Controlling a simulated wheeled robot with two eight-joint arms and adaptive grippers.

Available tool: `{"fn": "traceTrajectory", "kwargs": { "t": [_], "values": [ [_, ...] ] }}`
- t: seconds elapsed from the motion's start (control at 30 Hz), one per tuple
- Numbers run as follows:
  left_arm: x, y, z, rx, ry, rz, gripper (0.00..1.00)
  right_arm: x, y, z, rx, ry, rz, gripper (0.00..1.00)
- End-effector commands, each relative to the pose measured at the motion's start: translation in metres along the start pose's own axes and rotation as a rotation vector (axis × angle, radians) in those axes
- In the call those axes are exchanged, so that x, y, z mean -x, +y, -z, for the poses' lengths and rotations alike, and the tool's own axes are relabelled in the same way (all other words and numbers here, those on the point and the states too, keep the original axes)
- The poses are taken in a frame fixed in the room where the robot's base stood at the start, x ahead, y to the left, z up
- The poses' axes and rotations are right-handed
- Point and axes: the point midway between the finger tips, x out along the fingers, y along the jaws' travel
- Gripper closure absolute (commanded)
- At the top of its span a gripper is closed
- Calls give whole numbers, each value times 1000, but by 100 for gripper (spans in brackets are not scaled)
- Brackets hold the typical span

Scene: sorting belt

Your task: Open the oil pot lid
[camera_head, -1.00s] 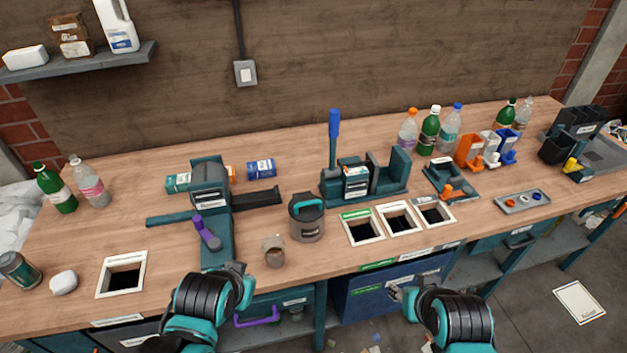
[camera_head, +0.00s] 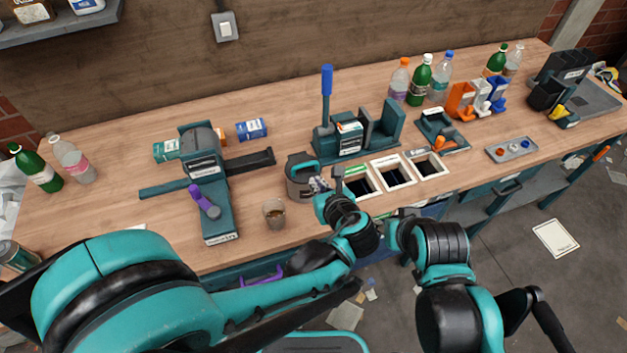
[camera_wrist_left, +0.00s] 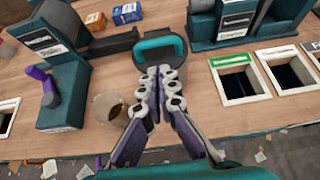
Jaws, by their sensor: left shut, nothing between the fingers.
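The oil pot (camera_head: 297,188) is a grey round pot with a teal lid handle (camera_head: 302,162). It stands upright on the bench near the front edge. The teal handle also shows in the left wrist view (camera_wrist_left: 160,45), just beyond the fingertips. My left gripper (camera_head: 317,184) is shut and empty at the pot's right front side in the head view, hiding part of the pot. In the wrist view the left gripper (camera_wrist_left: 159,72) has its fingers together, pointing at the handle; I cannot tell whether they touch it. My right gripper (camera_head: 404,214) is low before the bench edge, its fingers unclear.
A glass cup with brown liquid (camera_head: 275,213) stands left of the pot. A teal press with a purple handle (camera_head: 204,202) is further left. A clamp with a blue lever (camera_head: 326,82) stands behind, and framed bench openings (camera_head: 395,174) lie to the right.

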Motion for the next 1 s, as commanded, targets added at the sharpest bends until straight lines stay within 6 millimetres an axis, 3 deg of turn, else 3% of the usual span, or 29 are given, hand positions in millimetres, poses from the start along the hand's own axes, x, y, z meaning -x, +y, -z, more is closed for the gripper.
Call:
{"fn": "traceTrajectory", "kwargs": {
  "t": [0.2,0.4,0.6,1.0],
  "values": [
    [-44,1,2,5,1,-4,100,-14,0,-10,0,0,0,60],
    [-71,0,2,6,1,-1,100,-21,0,-15,0,0,0,60],
    [-81,1,0,5,1,-1,100,-22,0,-16,0,0,0,60],
    [-79,-1,-1,5,7,0,100,-20,0,-14,0,0,0,60]
  ]
}}
